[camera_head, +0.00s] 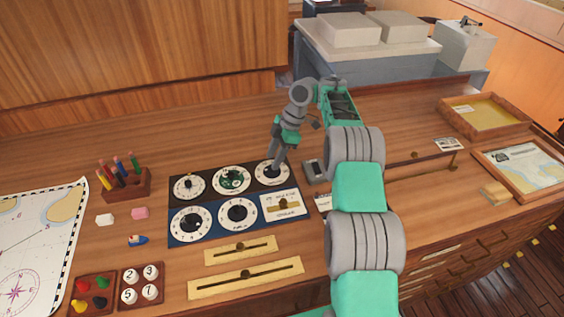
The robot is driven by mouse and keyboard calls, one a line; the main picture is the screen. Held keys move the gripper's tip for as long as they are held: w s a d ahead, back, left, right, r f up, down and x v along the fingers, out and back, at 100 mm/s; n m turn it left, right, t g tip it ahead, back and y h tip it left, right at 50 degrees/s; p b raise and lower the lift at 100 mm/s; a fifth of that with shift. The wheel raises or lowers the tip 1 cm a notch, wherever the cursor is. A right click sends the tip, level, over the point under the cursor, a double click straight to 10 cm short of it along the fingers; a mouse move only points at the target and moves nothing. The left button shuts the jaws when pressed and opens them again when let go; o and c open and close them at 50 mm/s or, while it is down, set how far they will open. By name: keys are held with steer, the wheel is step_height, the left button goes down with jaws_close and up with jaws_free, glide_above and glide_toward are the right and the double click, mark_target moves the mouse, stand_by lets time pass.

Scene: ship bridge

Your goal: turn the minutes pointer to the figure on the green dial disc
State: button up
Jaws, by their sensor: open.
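A panel with a black upper half and a blue lower half lies on the wooden desk. The green dial disc (233,180) sits in the middle of the upper row; its figure is too small to read. A white dial with a dark knob (188,187) is to its left. My gripper (276,163) points down at the upper right dial (264,177) and partly hides it; contact cannot be told. Below are two white dials with dark pointers, one at left (190,225) and one in the middle (238,213). Which pointer is the minutes pointer cannot be read.
A note card (294,211) with a brass knob lies at the panel's lower right. Brass slider plates (225,284) lie in front. A pen holder (125,184), erasers, number discs and a chart (40,225) are at left. A grey block (314,172) stands close right of my gripper.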

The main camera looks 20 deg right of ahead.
steer(key=s+r+b, duration=0.6)
steer(key=s+r, duration=0.5)
steer(key=s, duration=0.3)
steer(key=shift+a, duration=0.1)
steer(key=shift+f, duration=0.1)
